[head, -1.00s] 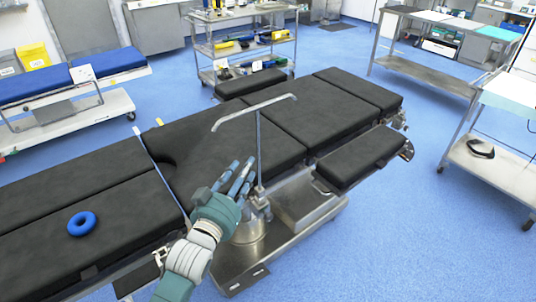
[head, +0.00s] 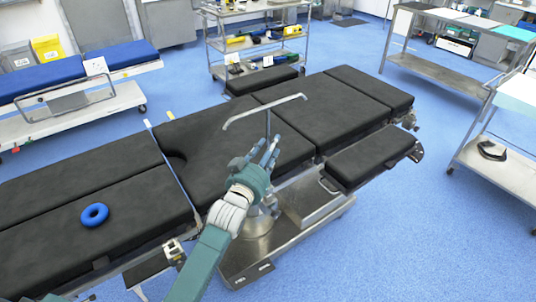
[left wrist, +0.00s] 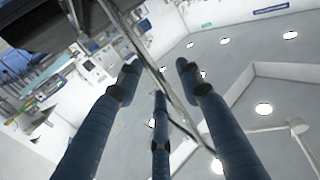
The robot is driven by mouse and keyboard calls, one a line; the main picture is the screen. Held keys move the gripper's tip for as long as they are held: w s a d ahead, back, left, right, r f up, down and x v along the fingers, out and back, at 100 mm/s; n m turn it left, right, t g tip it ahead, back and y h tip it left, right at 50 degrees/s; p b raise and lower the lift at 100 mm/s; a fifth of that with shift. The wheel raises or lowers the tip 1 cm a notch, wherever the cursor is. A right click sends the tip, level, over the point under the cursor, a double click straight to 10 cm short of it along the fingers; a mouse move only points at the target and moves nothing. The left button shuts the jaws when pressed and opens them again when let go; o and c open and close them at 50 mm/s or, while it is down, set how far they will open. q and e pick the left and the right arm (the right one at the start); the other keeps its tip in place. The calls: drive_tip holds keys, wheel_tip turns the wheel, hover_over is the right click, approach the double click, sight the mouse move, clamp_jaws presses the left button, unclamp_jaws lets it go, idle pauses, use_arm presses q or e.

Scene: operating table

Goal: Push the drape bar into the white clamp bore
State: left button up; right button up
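The drape bar (head: 264,112) is a thin grey metal rod with a long bent top arm, standing upright beside the near side of the operating table. My left gripper (head: 268,149) is at its upright part and hides the lower end. In the left wrist view, the rod (left wrist: 155,72) runs diagonally between the spread blue fingers of the left gripper (left wrist: 160,85). The fingers look open, and contact with the rod cannot be told. A small whitish clamp (head: 173,250) is on the table's near side rail, left of my forearm. Its bore cannot be made out. My right gripper is not in view.
The black-padded operating table (head: 225,130) fills the middle, with a blue ring (head: 94,214) on its left part. A side pad (head: 372,158) juts out at the right. A steel base (head: 250,255) stands below. Open blue floor (head: 420,240) lies at the right.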

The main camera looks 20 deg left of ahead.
use_arm(q)
drive_tip(key=shift+c, duration=0.5)
clamp_jaws()
drive_tip(key=shift+r, duration=0.1)
wheel_tip(320, 180, up, 20)
hover_over(270, 105)
idle(0.3)
